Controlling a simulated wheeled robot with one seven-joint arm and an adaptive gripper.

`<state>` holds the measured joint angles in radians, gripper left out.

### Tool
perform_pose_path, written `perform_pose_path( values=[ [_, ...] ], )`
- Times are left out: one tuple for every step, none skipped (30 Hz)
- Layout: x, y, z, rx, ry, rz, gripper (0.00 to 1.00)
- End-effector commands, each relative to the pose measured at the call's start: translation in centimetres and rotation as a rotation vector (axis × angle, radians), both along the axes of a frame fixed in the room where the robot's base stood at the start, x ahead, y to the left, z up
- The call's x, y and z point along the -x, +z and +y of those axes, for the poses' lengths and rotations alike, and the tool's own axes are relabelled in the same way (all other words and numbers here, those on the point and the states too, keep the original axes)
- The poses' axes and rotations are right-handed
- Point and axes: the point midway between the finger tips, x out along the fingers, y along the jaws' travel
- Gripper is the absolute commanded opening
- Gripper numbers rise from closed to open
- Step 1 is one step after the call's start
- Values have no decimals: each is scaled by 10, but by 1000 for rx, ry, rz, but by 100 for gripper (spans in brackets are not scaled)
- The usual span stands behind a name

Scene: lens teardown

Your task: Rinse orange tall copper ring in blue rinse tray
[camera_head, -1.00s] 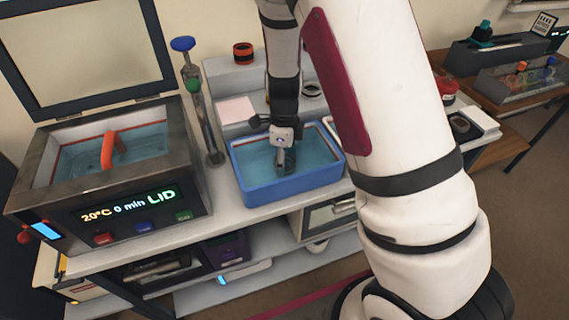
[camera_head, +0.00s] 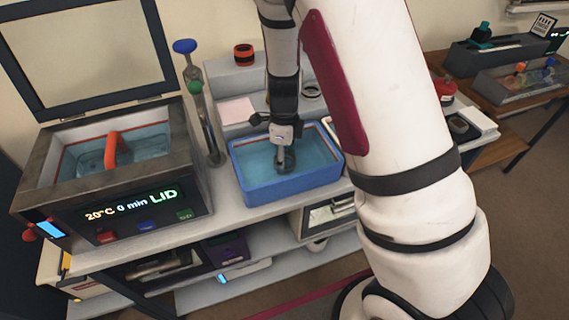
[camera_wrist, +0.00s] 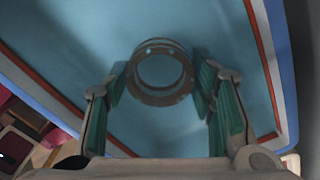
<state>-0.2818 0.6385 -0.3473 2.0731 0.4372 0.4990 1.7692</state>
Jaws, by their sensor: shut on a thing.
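The blue rinse tray (camera_head: 270,190) stands on the bench with bluish liquid in it. My gripper (camera_head: 281,160) points down into the tray, near its middle. In the wrist view my gripper (camera_wrist: 163,82) is shut on a round, hollow ring (camera_wrist: 160,98), held between its two green-lined fingers. The ring looks dull brown-grey under the blue tint, so its orange colour is not clear. It also shows as a small dark ring (camera_head: 289,158) at the fingertips in the head view. I cannot tell whether it touches the tray floor.
A metal bath with a raised lid and an orange handle (camera_head: 111,149) stands left. A stand with a blue knob (camera_head: 184,46) is between bath and tray. An orange-and-black ring (camera_head: 244,54) and a pale ring (camera_head: 310,90) sit behind the tray.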

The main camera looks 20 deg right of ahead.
Motion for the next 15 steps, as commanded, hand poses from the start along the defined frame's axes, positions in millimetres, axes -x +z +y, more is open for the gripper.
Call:
perform_pose_path(
  values=[
    [0, -3, 0, -1, 0, 1, 20],
    [0, -4, 0, -1, -1, 1, 20],
    [0, -5, 0, -1, -1, 1, 20],
    [0, -6, 0, -1, -1, 1, 20],
    [0, -7, 0, -1, -1, 1, 20],
    [0, -8, 0, -1, -1, 1, 20],
    [0, -8, 0, -1, -1, 1, 20],
    [0, -8, 0, -1, -1, 1, 20],
    [0, -8, 0, -1, 0, 1, 20],
    [0, -8, 0, -1, 0, 1, 20],
    [0, -8, 0, -1, 0, 1, 20],
    [0, -8, 0, -1, 0, 1, 20],
    [0, -8, 0, -1, 0, 1, 20],
    [0, -8, 0, -1, 0, 1, 20],
    [0, -8, 0, 0, 0, 0, 20]
  ],
)
